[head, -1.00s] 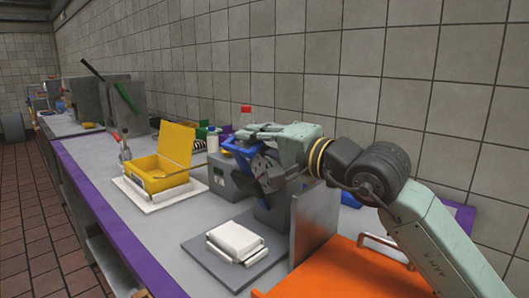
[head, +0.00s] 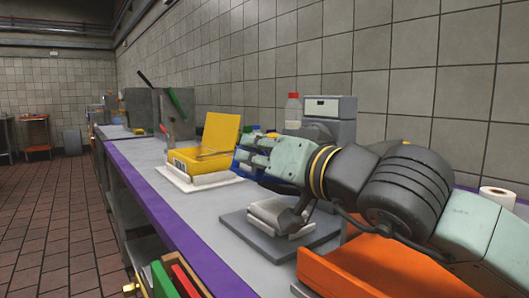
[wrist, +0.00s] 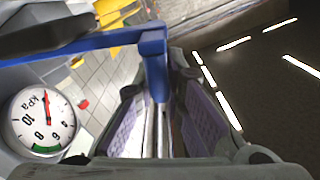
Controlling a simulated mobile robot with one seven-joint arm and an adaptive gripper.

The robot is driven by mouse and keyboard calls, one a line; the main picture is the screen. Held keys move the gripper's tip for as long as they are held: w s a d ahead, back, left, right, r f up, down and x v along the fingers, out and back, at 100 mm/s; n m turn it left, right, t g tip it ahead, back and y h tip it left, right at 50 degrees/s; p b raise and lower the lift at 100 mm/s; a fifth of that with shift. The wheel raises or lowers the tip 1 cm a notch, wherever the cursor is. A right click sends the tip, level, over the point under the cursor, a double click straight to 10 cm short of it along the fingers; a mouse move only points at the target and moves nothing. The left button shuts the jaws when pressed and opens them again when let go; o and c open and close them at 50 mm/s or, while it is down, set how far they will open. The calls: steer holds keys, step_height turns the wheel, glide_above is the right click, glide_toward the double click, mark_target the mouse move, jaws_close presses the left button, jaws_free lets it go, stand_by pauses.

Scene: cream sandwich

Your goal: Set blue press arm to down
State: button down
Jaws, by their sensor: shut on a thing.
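The blue press arm (head: 242,161) shows beside my gripper (head: 256,150) in the head view, mostly hidden by my fingers and wrist. In the wrist view, the blue arm (wrist: 154,65) bends and runs down between the padded fingers of my gripper (wrist: 158,125). The gripper is shut on it. A white gauge marked kPa (wrist: 42,118) sits on a grey body at the left of the wrist view. How far down the arm stands is hard to tell.
An open yellow box (head: 215,145) stands at the left on a white base. A white block (head: 268,208) lies on a grey plate (head: 255,240) below my wrist. An orange surface (head: 365,280) is at the front. A grey machine (head: 330,108) and a red-capped bottle (head: 293,110) stand behind.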

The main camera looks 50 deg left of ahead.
steer(key=shift+s+f+n, duration=0.3)
steer(key=shift+n, duration=0.3)
steer(key=c, duration=1.7)
jaws_free()
steer(key=shift+o, duration=0.2)
step_height(320, 180, up, 10)
